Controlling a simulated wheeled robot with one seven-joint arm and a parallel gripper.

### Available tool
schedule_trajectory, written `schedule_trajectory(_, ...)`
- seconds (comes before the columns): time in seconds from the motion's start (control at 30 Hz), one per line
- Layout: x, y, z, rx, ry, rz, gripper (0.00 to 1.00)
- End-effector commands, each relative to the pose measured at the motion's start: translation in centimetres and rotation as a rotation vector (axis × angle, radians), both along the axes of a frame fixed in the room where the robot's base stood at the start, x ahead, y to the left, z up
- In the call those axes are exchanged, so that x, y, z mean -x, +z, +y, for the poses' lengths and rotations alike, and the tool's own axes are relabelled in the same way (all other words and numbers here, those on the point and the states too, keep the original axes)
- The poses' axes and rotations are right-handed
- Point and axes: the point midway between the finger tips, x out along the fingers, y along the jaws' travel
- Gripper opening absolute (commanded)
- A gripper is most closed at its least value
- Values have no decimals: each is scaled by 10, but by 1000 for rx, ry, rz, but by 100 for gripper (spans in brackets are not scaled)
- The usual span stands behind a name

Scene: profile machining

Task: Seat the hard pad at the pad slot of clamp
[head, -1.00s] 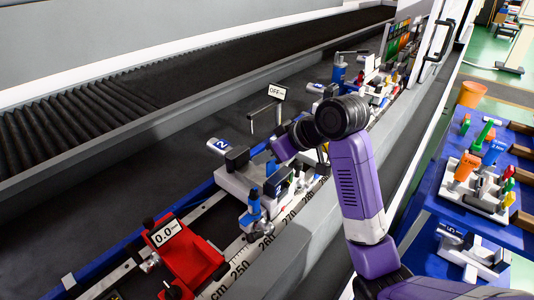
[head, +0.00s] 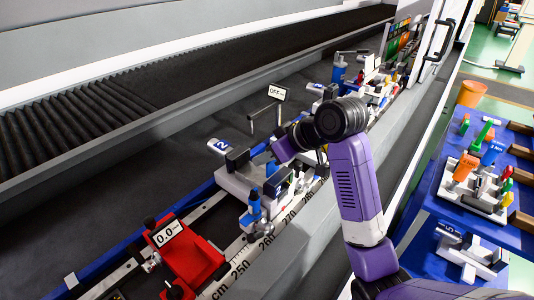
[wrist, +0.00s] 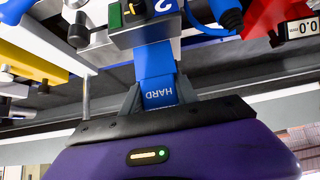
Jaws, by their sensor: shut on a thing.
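The hard pad is a blue block lettered HARD (wrist: 160,90). In the wrist view it stands between the two fingers of my gripper (wrist: 158,103), which is shut on it. The pad's far end meets the edge of the clamp's grey block marked 2 (wrist: 143,36); I cannot tell whether it is inside the slot or only against it. In the head view the clamp has a pale base (head: 232,182) and dark jaw blocks on the rail. My arm's end covers the pad and fingertips there.
A red stop with a 0.0 display (head: 190,262) sits on the rail at lower left. An OFF sign (head: 276,91) stands behind the clamp. A blue-topped cart (head: 450,210) with tools is at right.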

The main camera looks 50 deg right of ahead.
Motion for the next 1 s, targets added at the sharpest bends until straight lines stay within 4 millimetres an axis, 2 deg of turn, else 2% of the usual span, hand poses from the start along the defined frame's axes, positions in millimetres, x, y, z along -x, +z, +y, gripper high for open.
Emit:
schedule_trajectory(0.43,0,-1,0,-1,-1,0,0)
schedule_trajectory(1.0,0,-14,0,-1,0,1,0)
